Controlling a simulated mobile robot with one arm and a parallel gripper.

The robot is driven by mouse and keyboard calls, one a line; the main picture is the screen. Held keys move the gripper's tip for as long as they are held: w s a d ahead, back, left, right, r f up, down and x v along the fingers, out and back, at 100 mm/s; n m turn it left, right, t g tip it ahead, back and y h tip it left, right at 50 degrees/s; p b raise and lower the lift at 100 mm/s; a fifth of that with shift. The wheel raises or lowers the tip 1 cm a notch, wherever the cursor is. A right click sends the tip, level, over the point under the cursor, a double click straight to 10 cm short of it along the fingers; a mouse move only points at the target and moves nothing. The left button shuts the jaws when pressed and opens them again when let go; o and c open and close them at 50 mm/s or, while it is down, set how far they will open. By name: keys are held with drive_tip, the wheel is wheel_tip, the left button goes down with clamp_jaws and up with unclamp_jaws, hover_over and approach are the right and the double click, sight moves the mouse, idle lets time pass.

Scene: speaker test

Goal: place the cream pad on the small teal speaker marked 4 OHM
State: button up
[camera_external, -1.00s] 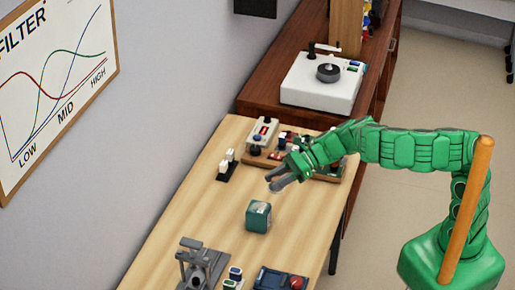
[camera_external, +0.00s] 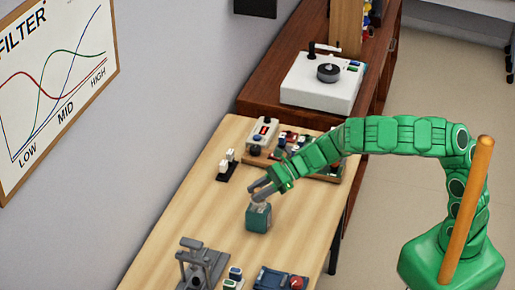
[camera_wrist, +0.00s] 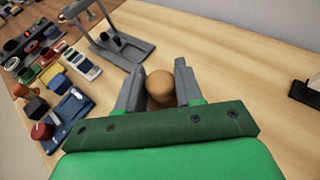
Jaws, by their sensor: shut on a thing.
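The small teal speaker (camera_external: 257,218) stands upright on the wooden table in the outside view; its marking is too small to read. My gripper (camera_external: 257,195) is just over its top. In the wrist view my gripper (camera_wrist: 157,75) has its two grey fingers on either side of a rounded tan-cream thing (camera_wrist: 160,88), which I take to be the cream pad. The fingers are shut on it. The speaker is hidden in the wrist view. I cannot tell whether the pad touches the speaker's top.
A grey metal stand (camera_external: 203,266) and a dark blue tray with a red knob (camera_external: 297,283) are at the table's near end. A black holder with white pieces (camera_external: 227,165) and a wooden board of parts (camera_external: 262,158) lie farther back. Bare table surrounds the speaker.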

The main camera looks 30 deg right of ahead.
drive_tip(key=shift+f, duration=1.5)
drive_tip(key=o, duration=1)
drive_tip(key=shift+f, duration=0.1)
drive_tip(key=shift+d+r, duration=0.1)
drive_tip(key=shift+r, duration=0.1)
drive_tip(key=v, duration=1.1)
drive_tip(key=shift+d+r, duration=0.2)
drive_tip(key=shift+d, duration=0.15)
